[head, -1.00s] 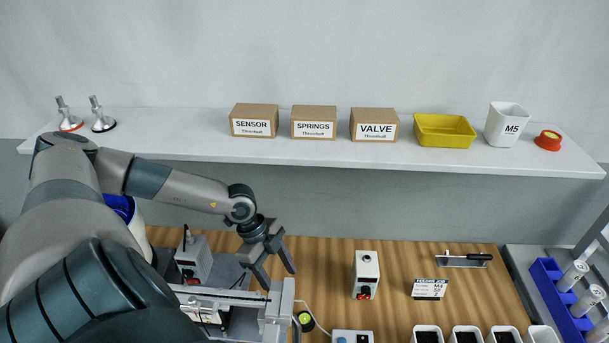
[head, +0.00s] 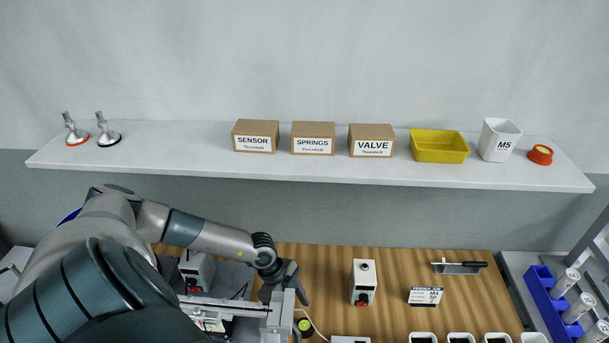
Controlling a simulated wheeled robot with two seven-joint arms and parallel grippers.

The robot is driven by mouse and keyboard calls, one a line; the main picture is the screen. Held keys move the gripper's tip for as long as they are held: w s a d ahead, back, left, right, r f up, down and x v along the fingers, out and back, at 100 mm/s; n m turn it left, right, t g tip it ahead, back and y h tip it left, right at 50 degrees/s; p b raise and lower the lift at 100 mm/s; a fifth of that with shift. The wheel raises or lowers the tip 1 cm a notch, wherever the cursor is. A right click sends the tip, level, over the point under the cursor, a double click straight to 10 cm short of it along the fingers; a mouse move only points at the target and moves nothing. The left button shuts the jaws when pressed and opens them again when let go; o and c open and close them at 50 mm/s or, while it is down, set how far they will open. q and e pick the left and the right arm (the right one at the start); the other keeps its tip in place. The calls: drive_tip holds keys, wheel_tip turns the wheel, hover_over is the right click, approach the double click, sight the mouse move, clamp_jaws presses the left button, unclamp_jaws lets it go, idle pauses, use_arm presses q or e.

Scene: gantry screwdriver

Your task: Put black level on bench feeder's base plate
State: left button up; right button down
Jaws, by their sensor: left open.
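The black level (head: 304,326) is a small round disc with a yellow-green centre, on the wooden bench at the lower middle of the head view. My left gripper (head: 284,299) is open and empty, fingers pointing down, just above and left of the level in the picture. I cannot tell its height over the bench. A white machine box (head: 197,270) stands at the left on a grey plate (head: 235,278), partly behind my arm. I cannot tell whether this is the bench feeder and its base plate. My right gripper is not in view.
A pale metal rail (head: 240,303) lies left of the level. A white control box (head: 364,283), a sign (head: 425,296) and a black-handled tool (head: 460,267) stand to the right. The wall shelf (head: 330,170) carries boxes and an orange level (head: 540,154). Bare wood lies between.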

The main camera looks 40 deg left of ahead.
sight(304, 324)
use_arm(q)
drive_tip(key=shift+d, duration=0.1)
drive_tip(key=shift+d+f+p, duration=0.25)
drive_tip(key=shift+f+p, duration=0.2)
drive_tip(key=shift+p, duration=0.15)
drive_tip(key=p+x, duration=0.1)
drive_tip(key=x, duration=0.2)
drive_tip(key=shift+w+d+f, duration=0.1)
drive_tip(key=shift+f, duration=0.45)
drive_tip(key=c, duration=1.2)
drive_tip(key=shift+c, duration=0.2)
drive_tip(key=shift+r, duration=0.2)
